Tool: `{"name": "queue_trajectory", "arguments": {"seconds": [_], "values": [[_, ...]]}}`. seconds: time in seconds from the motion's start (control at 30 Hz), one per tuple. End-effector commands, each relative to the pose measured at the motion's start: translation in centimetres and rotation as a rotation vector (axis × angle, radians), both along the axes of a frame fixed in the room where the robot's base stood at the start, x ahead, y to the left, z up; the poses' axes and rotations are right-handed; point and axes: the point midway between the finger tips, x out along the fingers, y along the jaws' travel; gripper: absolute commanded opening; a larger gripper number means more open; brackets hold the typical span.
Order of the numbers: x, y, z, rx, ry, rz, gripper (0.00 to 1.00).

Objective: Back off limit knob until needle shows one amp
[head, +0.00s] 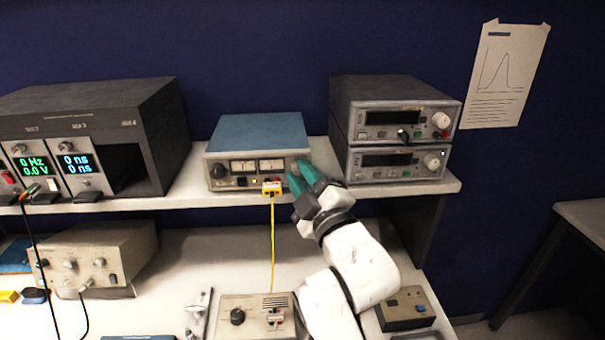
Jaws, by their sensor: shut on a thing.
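The blue-topped supply unit (258,133) stands on the shelf in the middle of the head view. Its front has two needle meters, a left one (243,166) and a right one (272,165). The needles are too small to read. A dark knob (218,171) is at the left of the front. My gripper (300,177), with green fingers, reaches up from below right to the front's right end. It is shut on the limit knob there, which the fingers hide.
A yellow plug (271,187) with a yellow lead (272,240) hangs from the front, left of my gripper. Two stacked grey instruments (395,130) stand close on the right. A dark rack (110,120) is at the left. A beige box (257,312) is on the bench below.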

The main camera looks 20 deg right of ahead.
Motion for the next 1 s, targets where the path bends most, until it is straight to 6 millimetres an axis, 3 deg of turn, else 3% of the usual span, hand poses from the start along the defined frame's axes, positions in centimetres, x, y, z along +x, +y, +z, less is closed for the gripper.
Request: {"name": "queue_trajectory", "arguments": {"seconds": [0.17,0.2,0.3,0.63,1.0], "values": [[0.0,0.2,-0.1,0.001,0.001,0.004,0.00],[0.0,0.2,-0.1,0.001,0.001,0.004,0.29],[0.0,0.2,-0.1,0.001,0.002,0.004,0.36],[-0.7,0.1,-0.4,0.001,0.002,0.001,0.36],[-7.2,-0.1,-1.8,0.000,0.001,0.003,0.36]]}}
